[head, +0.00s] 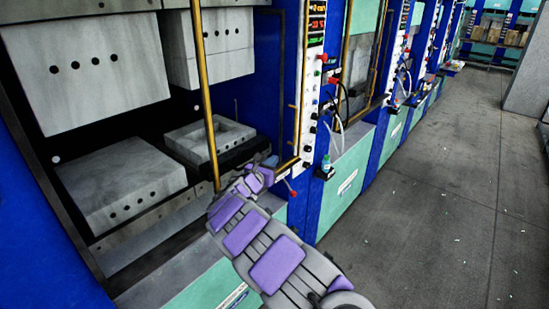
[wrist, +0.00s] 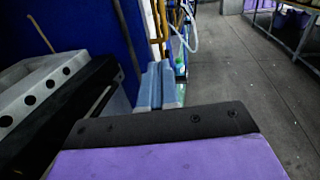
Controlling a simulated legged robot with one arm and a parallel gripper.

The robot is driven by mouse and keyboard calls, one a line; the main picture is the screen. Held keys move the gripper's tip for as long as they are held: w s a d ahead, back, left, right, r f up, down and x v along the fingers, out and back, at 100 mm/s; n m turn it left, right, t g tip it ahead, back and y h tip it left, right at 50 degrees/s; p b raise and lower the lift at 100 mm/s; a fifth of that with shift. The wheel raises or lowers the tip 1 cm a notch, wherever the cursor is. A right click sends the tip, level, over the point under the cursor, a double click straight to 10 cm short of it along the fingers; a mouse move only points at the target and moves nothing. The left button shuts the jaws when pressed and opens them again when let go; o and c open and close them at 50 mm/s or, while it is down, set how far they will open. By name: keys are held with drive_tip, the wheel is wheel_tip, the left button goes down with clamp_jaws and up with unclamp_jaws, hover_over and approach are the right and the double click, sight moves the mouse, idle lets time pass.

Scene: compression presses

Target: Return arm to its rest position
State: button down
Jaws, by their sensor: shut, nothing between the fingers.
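My arm (head: 277,262), grey with purple pads, reaches from the bottom of the head view up and left to the front of the nearest press. My gripper (head: 268,161) is at its far end, small and partly hidden by the arm's last links. It is beside the press's lower right mould block, near the blue column. In the wrist view my gripper (wrist: 160,70) shows as two blue-grey fingers side by side, shut and empty. The purple and black wrist cover fills the bottom of that view.
The nearest press has grey lower blocks (head: 122,182) and a hollowed mould block (head: 210,140). A brass rod (head: 205,90) stands in front. A control panel (head: 312,85) with knobs and a small bottle (head: 326,164) are close right. The grey floor (head: 430,215) on the right is open.

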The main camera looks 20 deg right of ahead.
drive_tip(key=s+d+r+m+g+h, duration=0.2)
drive_tip(key=s+d+r+m+g, duration=0.25)
drive_tip(key=s, duration=0.35)
drive_tip(key=s+d+r+m+g+h, duration=0.1)
drive_tip(key=s+d+r+m+g, duration=0.2)
drive_tip(key=s+d+r+m, duration=0.3)
drive_tip(key=s+d+m+g+y, duration=0.3)
drive_tip(key=s+m+g, duration=0.3)
drive_tip(key=s, duration=1.2)
drive_tip(key=s+a+f+m+y+b, duration=0.1)
drive_tip(key=s+a+f+m+y, duration=0.15)
drive_tip(key=s, duration=0.45)
drive_tip(key=s+a+f+m+y, duration=0.2)
drive_tip(key=s+a+f+m, duration=0.15)
drive_tip(key=s, duration=0.25)
drive_tip(key=s+a+f+m+y, duration=0.2)
drive_tip(key=s+a+f+y, duration=0.1)
drive_tip(key=s+a, duration=0.5)
drive_tip(key=s+a+f+m+y, duration=0.2)
drive_tip(key=s+a+y, duration=0.3)
drive_tip(key=s+a, duration=0.4)
drive_tip(key=a+f, duration=0.1)
drive_tip(key=a, duration=0.1)
drive_tip(key=shift+a+f+y+b, duration=0.25)
drive_tip(key=shift+a+y+b, duration=0.05)
drive_tip(key=shift+y, duration=0.05)
